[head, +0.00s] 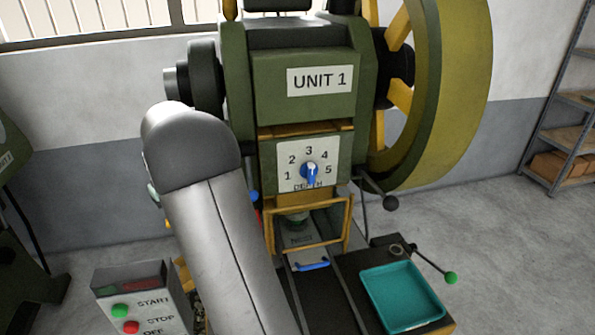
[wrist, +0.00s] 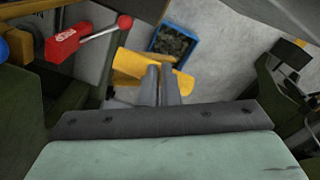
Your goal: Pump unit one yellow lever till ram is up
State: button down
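The green UNIT 1 press (head: 305,100) fills the middle of the head view. Behind its yellow guard frame (head: 348,222), part of the ram area (head: 293,222) shows; I cannot tell the ram's height. No yellow lever can be clearly made out; the left side of the press is partly hidden by my arm. In the wrist view, my gripper (wrist: 160,84) has its two narrow grey fingers close together, in front of a broad yellow part (wrist: 135,66). I see nothing held between them. My gripper is hidden in the head view.
A red-knobbed lever (wrist: 103,30) sits on a red block (wrist: 63,45) left of my fingers. A blue bin of scraps (wrist: 174,44) lies beyond. A START/STOP box (head: 140,300), teal tray (head: 402,296), green-knobbed handle (head: 450,278) and large flywheel (head: 450,100) surround the press.

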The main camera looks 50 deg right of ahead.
jog(key=s+a+r+p, duration=0.2)
jog(key=r+p, duration=0.1)
jog(key=r, duration=0.3)
jog(key=s+a+r+p, duration=0.2)
jog(key=s+r+p, duration=0.1)
jog(key=r, duration=0.3)
jog(key=shift+s+a+r+p, duration=0.15)
jog(key=shift+s+r+p, duration=0.15)
jog(key=shift+s+p, duration=0.05)
jog(key=shift+f, duration=0.1)
dwell(0.4)
jog(key=shift+w+f+b, duration=0.2)
jog(key=shift+f+b, duration=0.1)
jog(key=shift+f, duration=0.35)
jog(key=shift+w+d+f+b, duration=0.25)
jog(key=shift+f+b, duration=0.2)
jog(key=shift+f, duration=0.45)
jog(key=shift+w+d+f+b, duration=0.25)
jog(key=shift+f+b, duration=0.2)
jog(key=shift+f, duration=0.45)
jog(key=shift+w+d+f+b, duration=0.15)
jog(key=shift+w+f+b, duration=0.25)
jog(key=shift+f, duration=0.6)
